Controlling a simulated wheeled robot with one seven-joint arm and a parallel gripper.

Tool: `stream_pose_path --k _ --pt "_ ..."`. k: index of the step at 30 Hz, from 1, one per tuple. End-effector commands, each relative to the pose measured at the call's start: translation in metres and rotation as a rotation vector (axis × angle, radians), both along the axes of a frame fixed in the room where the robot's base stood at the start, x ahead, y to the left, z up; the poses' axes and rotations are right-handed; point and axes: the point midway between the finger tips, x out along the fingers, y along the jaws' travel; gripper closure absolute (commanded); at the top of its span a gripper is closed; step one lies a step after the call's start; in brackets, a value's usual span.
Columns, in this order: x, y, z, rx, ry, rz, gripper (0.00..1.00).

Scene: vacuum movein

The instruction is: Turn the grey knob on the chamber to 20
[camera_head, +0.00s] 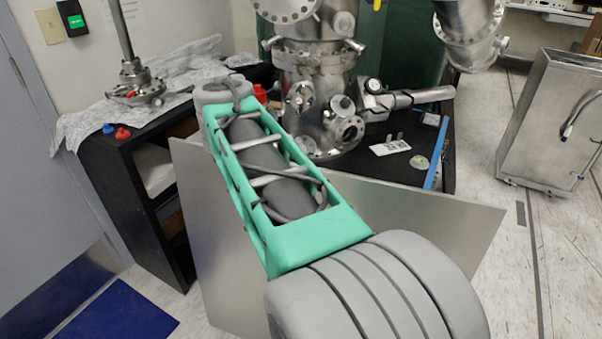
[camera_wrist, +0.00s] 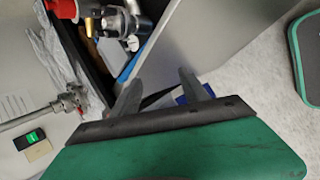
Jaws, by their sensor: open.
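The chamber (camera_head: 318,75) is a shiny steel vessel with several flanges, standing on a black bench at the top middle of the head view. A valve-like part (camera_head: 373,86) with a round dark-and-white end sits on its right side. I cannot tell for sure which part is the grey knob, and no scale or number is readable. Steel fittings (camera_wrist: 112,22) show at the top left of the wrist view. My gripper (camera_wrist: 160,75) is open and empty, its two dark fingers well apart and away from those fittings. In the head view my arm hides it.
A grey metal panel (camera_head: 440,215) stands in front of the black bench (camera_head: 105,165). A steel stand (camera_head: 163,84) and crumpled cloth (camera_head: 185,62) lie on the bench's left. A steel cabinet (camera_head: 550,120) stands at right.

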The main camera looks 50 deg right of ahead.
Motion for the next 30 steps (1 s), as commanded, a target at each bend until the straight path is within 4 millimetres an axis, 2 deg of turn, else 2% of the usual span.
stream_pose_path --k 1,5,8,10,14,24,30 --pt "0.008 -0.030 -0.016 -0.116 0.021 0.082 0.48" --pt "0.013 -0.099 -0.012 -0.408 0.128 0.285 0.48" --pt "-0.004 -0.156 -0.035 -0.541 0.245 0.353 0.48" --pt "-0.017 -0.180 -0.046 -0.569 0.297 0.363 0.48" --pt "-0.020 -0.194 -0.056 -0.584 0.326 0.372 0.48" --pt "0.008 -0.227 -0.098 -0.581 0.325 0.374 0.48" --pt "0.014 -0.232 -0.103 -0.582 0.323 0.374 0.48"
